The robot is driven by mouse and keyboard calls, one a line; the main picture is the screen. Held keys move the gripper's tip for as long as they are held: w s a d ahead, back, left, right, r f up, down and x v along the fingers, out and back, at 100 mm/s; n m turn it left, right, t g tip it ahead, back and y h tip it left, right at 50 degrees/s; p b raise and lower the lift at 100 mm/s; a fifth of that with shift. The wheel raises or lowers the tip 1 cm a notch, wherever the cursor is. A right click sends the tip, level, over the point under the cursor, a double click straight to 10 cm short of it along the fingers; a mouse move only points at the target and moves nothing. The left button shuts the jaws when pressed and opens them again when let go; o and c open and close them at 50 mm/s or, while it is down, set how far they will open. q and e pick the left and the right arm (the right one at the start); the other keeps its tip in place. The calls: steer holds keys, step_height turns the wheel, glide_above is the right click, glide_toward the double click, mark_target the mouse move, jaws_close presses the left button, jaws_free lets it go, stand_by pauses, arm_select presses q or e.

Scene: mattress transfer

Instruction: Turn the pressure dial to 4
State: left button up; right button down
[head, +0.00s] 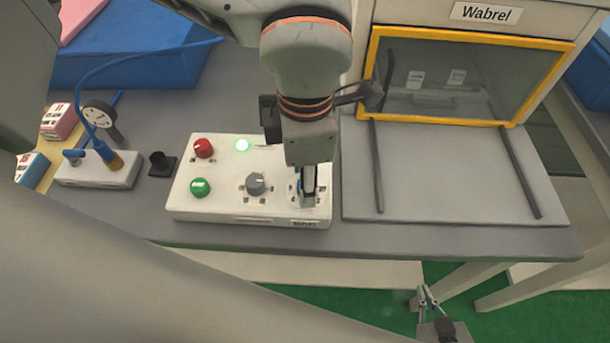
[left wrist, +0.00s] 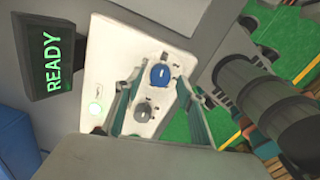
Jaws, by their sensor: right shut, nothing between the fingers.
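A white control box (head: 215,210) on the grey table carries a grey dial (head: 255,184) and a blue dial, which shows in the left wrist view (left wrist: 161,75). Their labels and settings are too small to read. My left gripper (head: 308,200) points down over the box's right end and mostly hides the blue dial in the head view. In the left wrist view its fingers (left wrist: 158,80) are open, one on each side of the blue dial, with visible gaps. Contact cannot be told. My right gripper (head: 427,295) is shut and empty at the bottom right, over the floor.
The box also has a red button (head: 203,148), a green button (head: 200,187) and a lit green lamp (head: 242,145). A display (left wrist: 55,60) reads READY. A gauge (head: 99,113) with blue tubing stands left. A yellow-framed window (head: 374,60) is behind a grey plate (head: 450,190).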

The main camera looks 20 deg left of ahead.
arm_select(q)
steer(key=shift+f, duration=0.25)
steer(key=c, duration=1.1)
